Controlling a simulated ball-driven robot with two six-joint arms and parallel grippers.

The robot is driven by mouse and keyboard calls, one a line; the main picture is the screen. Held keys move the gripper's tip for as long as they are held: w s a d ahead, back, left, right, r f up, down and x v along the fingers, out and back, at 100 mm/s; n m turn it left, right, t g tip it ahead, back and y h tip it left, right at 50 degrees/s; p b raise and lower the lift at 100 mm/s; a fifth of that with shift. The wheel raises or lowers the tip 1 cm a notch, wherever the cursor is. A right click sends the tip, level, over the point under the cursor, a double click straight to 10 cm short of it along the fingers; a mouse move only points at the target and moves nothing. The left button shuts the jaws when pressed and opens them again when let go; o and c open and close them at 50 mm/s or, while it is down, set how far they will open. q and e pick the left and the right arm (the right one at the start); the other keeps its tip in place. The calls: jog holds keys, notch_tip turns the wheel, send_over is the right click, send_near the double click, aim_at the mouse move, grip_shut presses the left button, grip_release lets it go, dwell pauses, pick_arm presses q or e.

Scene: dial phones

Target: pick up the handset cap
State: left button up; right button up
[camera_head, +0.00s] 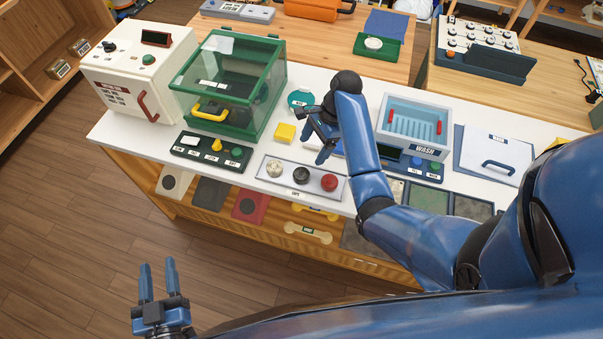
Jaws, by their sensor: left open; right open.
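A pale grey tray (286,184) near the counter's front edge holds three round caps: a cream cap (274,168), a black cap (301,175) and a red cap (328,182). Its front label looks like "CAPS"; I cannot tell which one is the handset cap. My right gripper (314,146) is open and empty, above the counter just behind the tray, fingers pointing down and left. It touches none of the caps. My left gripper (157,284) is open and empty, low at the bottom left over the floor, away from the counter.
A green clear-walled box (228,85) and a dark button panel (212,151) stand left of the tray. A yellow block (285,133) lies behind it. A blue "WASH" basin (413,125) is to the right. Bone-shaped pale handsets (308,233) lie on the shelf below.

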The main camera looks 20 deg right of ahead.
aim_at(302, 173)
jog(key=shift+s+b+x, duration=0.1)
jog(key=shift+b+x, duration=0.2)
jog(key=shift+x, duration=2.35)
jog(key=shift+s+b+x, duration=0.15)
jog(key=shift+b+x, duration=0.15)
jog(key=shift+x, duration=2.35)
jog(key=shift+d, duration=0.2)
jog(key=c, duration=1.1)
